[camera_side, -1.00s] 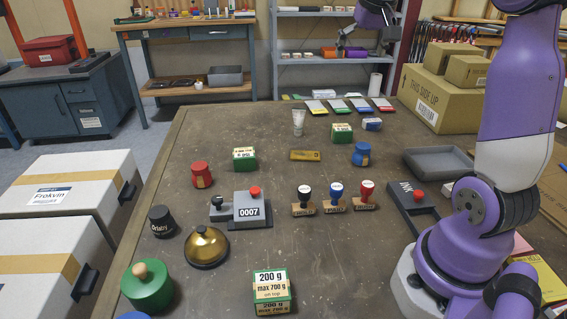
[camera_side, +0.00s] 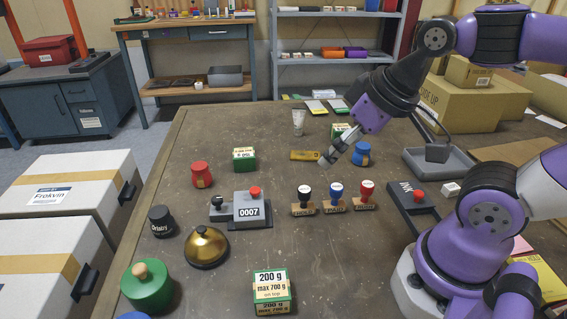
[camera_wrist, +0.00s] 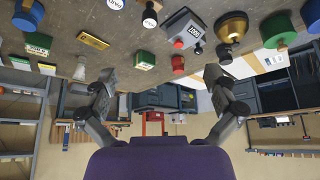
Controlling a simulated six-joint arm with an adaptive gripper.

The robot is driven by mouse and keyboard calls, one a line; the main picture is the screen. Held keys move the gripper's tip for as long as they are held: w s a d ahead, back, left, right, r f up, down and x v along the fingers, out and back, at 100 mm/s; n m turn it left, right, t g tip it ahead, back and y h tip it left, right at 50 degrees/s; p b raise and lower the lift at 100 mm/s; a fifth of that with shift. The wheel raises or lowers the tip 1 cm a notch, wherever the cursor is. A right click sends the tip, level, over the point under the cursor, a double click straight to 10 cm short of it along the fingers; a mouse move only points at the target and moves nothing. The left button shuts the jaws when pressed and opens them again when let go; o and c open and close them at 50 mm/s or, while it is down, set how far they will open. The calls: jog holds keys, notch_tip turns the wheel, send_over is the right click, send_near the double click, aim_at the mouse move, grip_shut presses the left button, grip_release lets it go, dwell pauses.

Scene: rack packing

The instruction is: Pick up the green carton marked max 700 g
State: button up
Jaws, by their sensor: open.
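The green carton marked "200 g, max 700 g on top" (camera_side: 271,292) stands at the front middle of the table in the side view, with nothing on it. I cannot make it out in the wrist view. My gripper (camera_side: 328,158) is open and empty above the back half of the table, well behind the carton, by the blue jar. In the wrist view the two fingers of my gripper (camera_wrist: 160,80) are spread wide with nothing between them. Two other green cartons stand farther back: one left of centre (camera_side: 244,159), one behind my arm (camera_side: 341,131), partly hidden.
An ink pad (camera_side: 411,200) is at the right. The table right of the carton is clear.

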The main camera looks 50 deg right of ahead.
jog(key=shift+a, duration=0.1)
dwell(0.3)
jog(key=m+g+y, duration=0.3)
jog(key=m+g, duration=0.6)
send_near(272, 284)
jog(key=x, duration=0.4)
jog(key=shift+w+a+f, duration=0.15)
jog(key=shift+w+f, duration=0.1)
jog(key=shift+w, duration=0.05)
jog(key=x, duration=0.5)
jog(key=shift+s+f, duration=0.25)
jog(key=shift+s, duration=0.2)
jog(key=c, duration=1.4)
